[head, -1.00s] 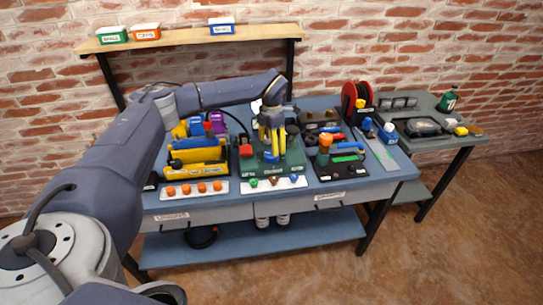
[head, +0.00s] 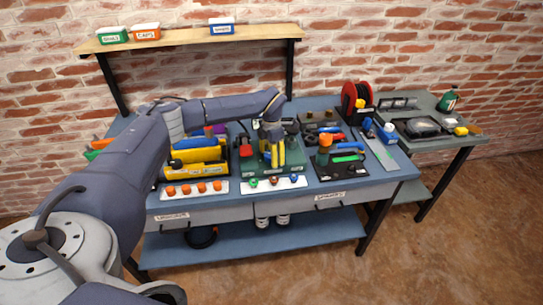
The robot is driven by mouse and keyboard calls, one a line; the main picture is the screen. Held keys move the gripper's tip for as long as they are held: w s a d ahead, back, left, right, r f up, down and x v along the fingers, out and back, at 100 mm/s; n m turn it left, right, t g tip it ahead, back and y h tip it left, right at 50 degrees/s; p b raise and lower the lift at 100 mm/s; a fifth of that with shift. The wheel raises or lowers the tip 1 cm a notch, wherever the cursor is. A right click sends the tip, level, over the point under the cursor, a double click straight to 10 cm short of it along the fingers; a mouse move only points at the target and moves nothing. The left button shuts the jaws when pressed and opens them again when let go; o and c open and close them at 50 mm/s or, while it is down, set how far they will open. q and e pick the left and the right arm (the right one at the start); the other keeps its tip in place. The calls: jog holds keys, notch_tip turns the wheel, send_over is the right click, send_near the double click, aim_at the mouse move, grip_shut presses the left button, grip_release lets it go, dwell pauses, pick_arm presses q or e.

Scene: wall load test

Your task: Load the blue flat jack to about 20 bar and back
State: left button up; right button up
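My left gripper (head: 274,156) hangs down over the green board (head: 256,172) in the middle of the bench. Its yellow fingers point down at the board and hide part of it. The gap between the fingertips is too small to read. A white strip (head: 274,182) in front of the board carries a green, a dark red and a blue knob (head: 294,177). A red part (head: 246,150) stands at the board's left side. I cannot make out the flat jack or any gauge reading. My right gripper is not in view.
A yellow toolbox (head: 196,155) and a strip of orange knobs (head: 194,188) are to the left. A black tray (head: 343,168) with an orange-topped tool is to the right. A red reel (head: 356,100) stands behind. A shelf (head: 180,38) with labelled boxes runs above.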

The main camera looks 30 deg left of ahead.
pick_arm(q)
jog(key=c, duration=1.1)
jog(key=shift+n, duration=0.3)
jog(key=n, duration=0.3)
jog(key=shift+n, duration=0.4)
jog(key=n, duration=0.4)
jog(key=shift+n, duration=0.3)
jog(key=n, duration=0.3)
jog(key=shift+n, duration=0.3)
jog(key=n, duration=0.3)
jog(key=shift+n, duration=0.4)
jog(key=n, duration=0.6)
jog(key=shift+n, duration=0.3)
